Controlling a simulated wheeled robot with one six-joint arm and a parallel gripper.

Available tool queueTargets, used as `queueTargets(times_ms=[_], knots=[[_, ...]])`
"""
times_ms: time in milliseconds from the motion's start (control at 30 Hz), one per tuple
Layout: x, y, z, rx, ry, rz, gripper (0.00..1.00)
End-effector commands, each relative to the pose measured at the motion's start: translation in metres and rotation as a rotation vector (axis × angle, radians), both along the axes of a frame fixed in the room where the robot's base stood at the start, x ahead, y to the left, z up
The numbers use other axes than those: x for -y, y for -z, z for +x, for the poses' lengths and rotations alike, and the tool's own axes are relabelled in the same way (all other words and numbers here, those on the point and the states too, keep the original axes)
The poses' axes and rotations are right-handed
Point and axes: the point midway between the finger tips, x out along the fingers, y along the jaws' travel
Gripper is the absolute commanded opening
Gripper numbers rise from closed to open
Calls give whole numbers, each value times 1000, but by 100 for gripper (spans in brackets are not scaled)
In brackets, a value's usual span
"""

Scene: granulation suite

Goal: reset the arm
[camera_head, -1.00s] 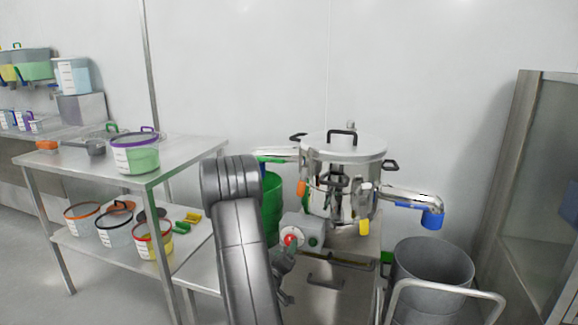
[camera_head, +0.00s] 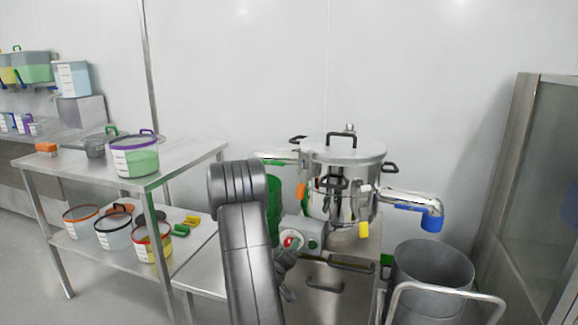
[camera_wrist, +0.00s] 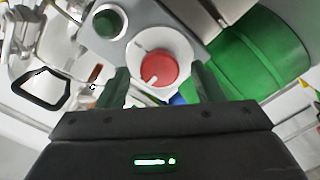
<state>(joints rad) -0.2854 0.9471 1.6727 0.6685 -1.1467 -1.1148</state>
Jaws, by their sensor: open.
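My arm rises in the lower middle of the head view, in front of the steel machine. My gripper (camera_wrist: 160,85) shows in the wrist view with its two dark fingers apart and nothing between them. Beyond the fingers is a red knob (camera_wrist: 158,68) on a round white base, with a dark green button (camera_wrist: 109,21) beside it on a grey control box. In the head view the control box (camera_head: 312,228) sits at the front of the machine, with the red knob (camera_head: 290,242) partly behind my gripper. I cannot tell whether the gripper touches the knob.
A lidded steel vessel (camera_head: 342,180) stands on the machine, its spout (camera_head: 410,199) pointing right. A green drum (camera_head: 273,205) stands behind my arm. A grey bin (camera_head: 432,270) is at right. A steel table (camera_head: 75,160) with lidded tubs is at left.

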Motion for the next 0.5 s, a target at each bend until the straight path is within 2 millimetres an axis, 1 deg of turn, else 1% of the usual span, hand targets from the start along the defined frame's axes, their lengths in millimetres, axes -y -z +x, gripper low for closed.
queueTargets(times_ms=[500], knots=[[-33, 0, -97, -3, -5, -1, 61]])
